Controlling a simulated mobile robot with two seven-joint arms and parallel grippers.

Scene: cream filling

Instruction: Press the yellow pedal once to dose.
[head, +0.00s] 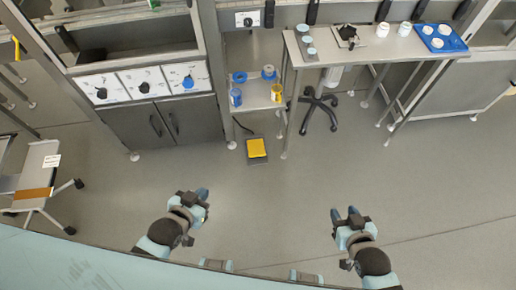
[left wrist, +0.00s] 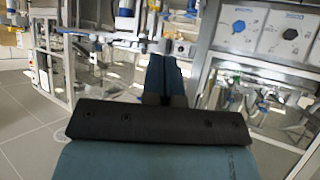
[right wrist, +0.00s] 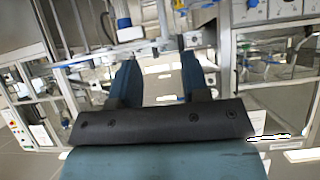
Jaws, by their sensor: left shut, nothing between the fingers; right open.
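The yellow pedal (head: 257,147) lies on the floor on a dark base, in front of a small white table, in the head view. My left gripper (head: 202,194) is shut and empty, below and to the left of the pedal in that view and apart from it. Its closed fingers also show in the left wrist view (left wrist: 164,78). My right gripper (head: 345,214) is open and empty, further to the right and well apart from the pedal. Its spread fingers show in the right wrist view (right wrist: 157,80). I cannot make out the pedal in either wrist view.
The small table (head: 258,98) behind the pedal holds blue and yellow containers. A long table (head: 385,52) with a blue tray (head: 440,38) stands right, a stool base (head: 318,104) beneath it. A grey cabinet (head: 165,125) stands left, a cart (head: 38,165) further left. Open floor surrounds the pedal's front.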

